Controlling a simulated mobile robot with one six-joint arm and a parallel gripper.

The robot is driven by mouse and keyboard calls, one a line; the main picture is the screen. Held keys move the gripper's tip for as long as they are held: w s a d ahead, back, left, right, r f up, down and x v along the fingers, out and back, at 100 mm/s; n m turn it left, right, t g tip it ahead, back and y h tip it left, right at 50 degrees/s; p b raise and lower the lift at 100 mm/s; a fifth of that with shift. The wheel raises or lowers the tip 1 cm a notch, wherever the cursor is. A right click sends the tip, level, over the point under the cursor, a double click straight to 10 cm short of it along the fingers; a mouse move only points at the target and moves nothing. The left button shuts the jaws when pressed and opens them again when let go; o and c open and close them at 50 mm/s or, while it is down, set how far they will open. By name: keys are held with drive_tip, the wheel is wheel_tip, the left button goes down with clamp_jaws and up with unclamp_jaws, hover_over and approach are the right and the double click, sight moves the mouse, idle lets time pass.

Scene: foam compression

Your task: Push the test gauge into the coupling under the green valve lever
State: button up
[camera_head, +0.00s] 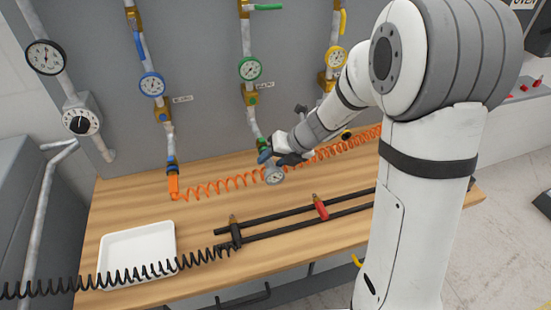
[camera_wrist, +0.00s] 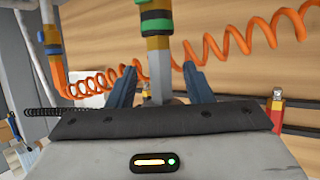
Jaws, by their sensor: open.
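The green valve lever (camera_head: 268,7) sits at the top of the middle green-marked pipe in the head view. The coupling (camera_head: 263,144) is at that pipe's lower end; the banded pipe end also shows in the wrist view (camera_wrist: 156,25). The test gauge (camera_head: 274,175), a grey round dial, hangs just below the coupling. My gripper (camera_head: 274,157) is at the coupling and gauge. In the wrist view its open fingers (camera_wrist: 160,88) stand on either side of the pipe end, apart from it. The gauge's joint with the coupling is hidden, so I cannot tell whether it is seated.
Blue-marked (camera_head: 152,85) and yellow-marked (camera_head: 335,57) gauges hang on neighbouring pipes. An orange coiled hose (camera_head: 225,187) runs behind my gripper. A black rail rack (camera_head: 285,222) with a red-handled fitting (camera_head: 321,208) and a white tray (camera_head: 137,250) stand on the wooden bench (camera_head: 190,228).

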drive_tip(key=v, duration=0.8)
drive_tip(key=s+d+n+h+b, duration=0.2)
drive_tip(key=s+d+n, duration=0.3)
drive_tip(key=s+n, duration=0.5)
drive_tip(key=s+d+r+n+h+b, duration=0.1)
drive_tip(key=s+d+n+h, duration=0.3)
drive_tip(key=s+n, duration=0.6)
drive_tip(key=d+n+b, duration=0.1)
drive_tip(key=n, duration=1.3)
drive_tip(key=shift+s+h+b, duration=0.2)
drive_tip(key=shift+h+b, duration=0.15)
drive_tip(key=shift+h, duration=0.05)
drive_tip(key=shift+c, duration=0.3)
drive_tip(key=shift+c, duration=0.7)
drive_tip(key=shift+a, duration=0.1)
